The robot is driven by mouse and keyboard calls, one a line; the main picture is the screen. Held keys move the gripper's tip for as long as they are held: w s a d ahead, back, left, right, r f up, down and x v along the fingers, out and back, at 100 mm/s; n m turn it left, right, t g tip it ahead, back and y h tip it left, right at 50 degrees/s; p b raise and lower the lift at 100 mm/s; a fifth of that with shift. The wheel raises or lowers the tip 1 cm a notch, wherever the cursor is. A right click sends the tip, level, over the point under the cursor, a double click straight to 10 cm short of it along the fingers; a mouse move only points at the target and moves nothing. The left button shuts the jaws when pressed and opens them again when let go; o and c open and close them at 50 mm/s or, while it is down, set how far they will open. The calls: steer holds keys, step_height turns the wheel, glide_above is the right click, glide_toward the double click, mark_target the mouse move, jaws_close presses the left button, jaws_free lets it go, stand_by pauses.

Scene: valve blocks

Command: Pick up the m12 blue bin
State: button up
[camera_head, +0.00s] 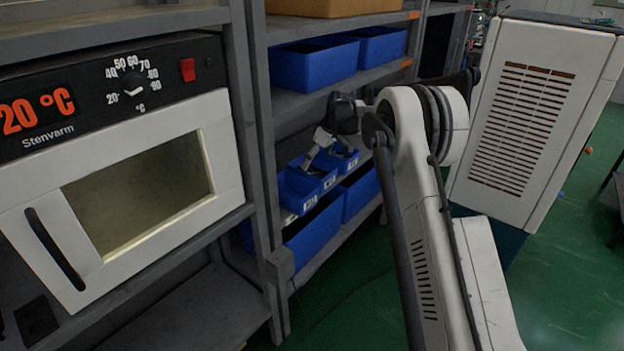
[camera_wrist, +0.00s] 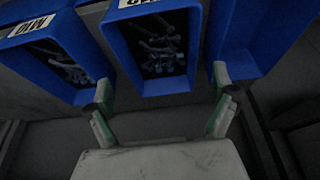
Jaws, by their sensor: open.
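In the wrist view, three small blue bins lie at the top: a left bin (camera_wrist: 50,55) with a label reading M10 upside down, a middle bin (camera_wrist: 150,88) with a partly cut-off label, and a right bin (camera_wrist: 245,45) with its label out of view. The left and middle bins hold bolts. I cannot tell for certain which is the m12 bin. My gripper (camera_wrist: 162,84) is open, its two fingers at either side of the middle bin's near end. In the head view, my gripper (camera_head: 318,148) is over the small blue bins (camera_head: 305,185) on the shelf.
Larger blue bins stand on the shelf above (camera_head: 315,62) and below the small bins (camera_head: 315,240). A shelf upright (camera_head: 255,140) stands left of them. An oven (camera_head: 120,170) sits on the left rack. Green floor (camera_head: 570,270) is free at right.

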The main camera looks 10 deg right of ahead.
mark_target(312, 174)
steer(key=b+x, duration=0.1)
steer(key=x, duration=0.4)
steer(key=shift+w+a, duration=0.1)
steer(key=c, duration=1.4)
steer(key=shift+c, duration=0.5)
steer(key=shift+r, duration=0.15)
